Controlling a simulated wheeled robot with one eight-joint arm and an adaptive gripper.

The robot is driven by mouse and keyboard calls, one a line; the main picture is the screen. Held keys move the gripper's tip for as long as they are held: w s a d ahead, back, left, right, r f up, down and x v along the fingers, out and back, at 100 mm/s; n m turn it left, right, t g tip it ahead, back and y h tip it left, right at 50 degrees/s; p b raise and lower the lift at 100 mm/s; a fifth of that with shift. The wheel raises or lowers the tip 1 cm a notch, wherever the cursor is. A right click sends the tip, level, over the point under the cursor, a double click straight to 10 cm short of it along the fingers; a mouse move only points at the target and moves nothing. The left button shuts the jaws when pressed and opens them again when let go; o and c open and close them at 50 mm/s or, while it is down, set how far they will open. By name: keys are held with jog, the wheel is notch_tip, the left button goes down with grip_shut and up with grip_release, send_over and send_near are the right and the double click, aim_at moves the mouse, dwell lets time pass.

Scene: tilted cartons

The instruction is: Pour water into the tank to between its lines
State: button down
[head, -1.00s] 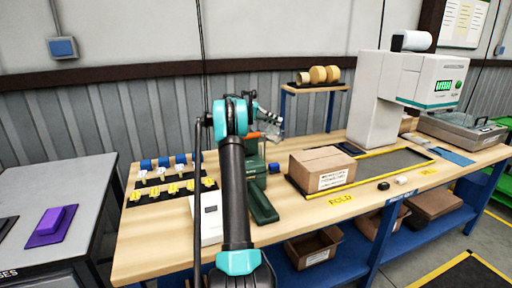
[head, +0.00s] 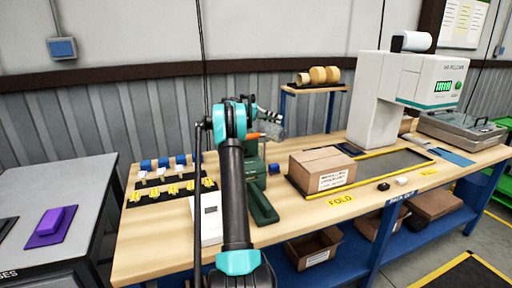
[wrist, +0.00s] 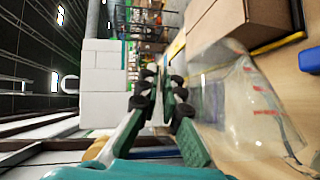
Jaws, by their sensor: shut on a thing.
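My gripper (head: 264,119) is at the end of my raised arm, above the green dispenser on the bench. In the wrist view its dark fingertips (wrist: 162,93) are drawn together. A clear see-through vessel (wrist: 245,105) with small red marks is right beside the fingers and appears held by them; the grip point is partly hidden. In the head view the vessel (head: 273,130) is faint, with an orange piece beside it. The green dispenser (head: 256,172) is partly hidden behind my arm. Its tank, lines and any water level cannot be made out.
A carton (head: 322,169) stands right of the dispenser, on a yellow-edged mat. A long green tray (head: 262,207) lies in front of the dispenser. A white box (head: 208,224) and yellow clips (head: 172,189) are to the left. A tall white machine (head: 374,105) stands at the right.

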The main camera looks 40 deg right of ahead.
aim_at(282, 128)
jog(key=shift+w+r+g+b, duration=0.1)
jog(key=shift+r+g+b, duration=0.1)
jog(key=shift+g+b, duration=0.2)
jog(key=shift+m+t+y, duration=0.3)
jog(key=shift+t+y, duration=0.1)
jog(key=shift+t, duration=0.5)
jog(key=s, duration=0.1)
jog(key=s+f, duration=0.2)
jog(key=s, duration=0.1)
jog(key=shift+d, duration=0.35)
jog(key=s+d+f+m+t+y+p, duration=0.2)
jog(key=s+f+t+y, duration=0.3)
jog(key=f+t, duration=0.3)
jog(key=shift+s+f+m+t, duration=0.25)
jog(key=shift+s+m+t, duration=0.4)
jog(key=shift+t, duration=1.75)
